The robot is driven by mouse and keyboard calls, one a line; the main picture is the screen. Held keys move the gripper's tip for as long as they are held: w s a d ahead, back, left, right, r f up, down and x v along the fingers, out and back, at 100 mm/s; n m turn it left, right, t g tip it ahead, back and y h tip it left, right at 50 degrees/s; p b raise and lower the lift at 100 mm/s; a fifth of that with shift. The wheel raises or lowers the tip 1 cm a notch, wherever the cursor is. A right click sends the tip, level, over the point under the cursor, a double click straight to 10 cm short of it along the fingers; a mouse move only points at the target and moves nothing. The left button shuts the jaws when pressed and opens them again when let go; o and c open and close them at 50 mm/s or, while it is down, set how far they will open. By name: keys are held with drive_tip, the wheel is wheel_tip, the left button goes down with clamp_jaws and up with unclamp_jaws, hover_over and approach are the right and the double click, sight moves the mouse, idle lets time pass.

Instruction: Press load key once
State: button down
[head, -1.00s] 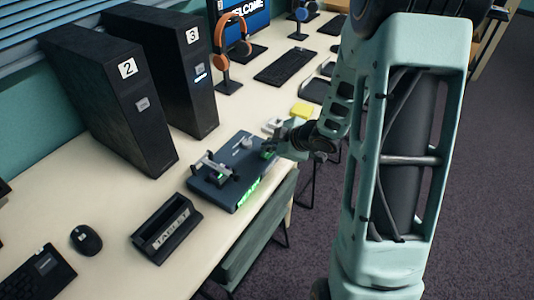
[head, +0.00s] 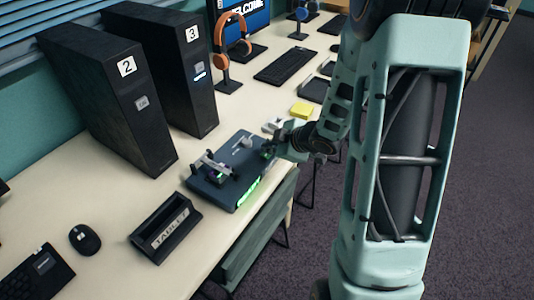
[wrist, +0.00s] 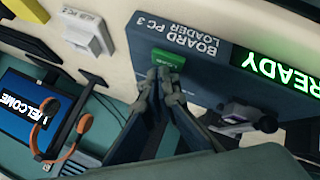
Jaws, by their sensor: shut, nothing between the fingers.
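The board loader (head: 218,198), a dark blue-grey box, sits at the table's front edge. In the wrist view its casing (wrist: 205,75) reads "BOARD PC 3 LOADER", upside down. A small green key (wrist: 168,57) is on its top near the edge; its lettering is too small to read. A green panel (wrist: 283,75) on the loader reads "READY". My gripper (head: 272,150) is shut and empty, with its fingertips at the key. In the wrist view the fingertips (wrist: 167,80) overlap the key's near edge; I cannot tell whether they touch it.
A clamp-like fixture (head: 212,167) stands on the loader's left part. Black towers 2 (head: 108,95) and 3 (head: 180,80) stand behind. A yellow block (head: 302,109) and a small white box (wrist: 85,33) are beyond the loader.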

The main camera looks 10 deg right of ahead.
sight(268, 155)
drive_tip(key=shift+f+b, duration=0.35)
drive_tip(key=shift+f, duration=0.1)
idle(0.5)
drive_tip(key=shift+r, duration=0.1)
drive_tip(key=shift+r+p, duration=0.75)
drive_tip(key=shift+p, duration=0.1)
wheel_tip(268, 155, up, 5)
drive_tip(key=p, duration=0.5)
drive_tip(key=shift+r, duration=0.1)
idle(0.6)
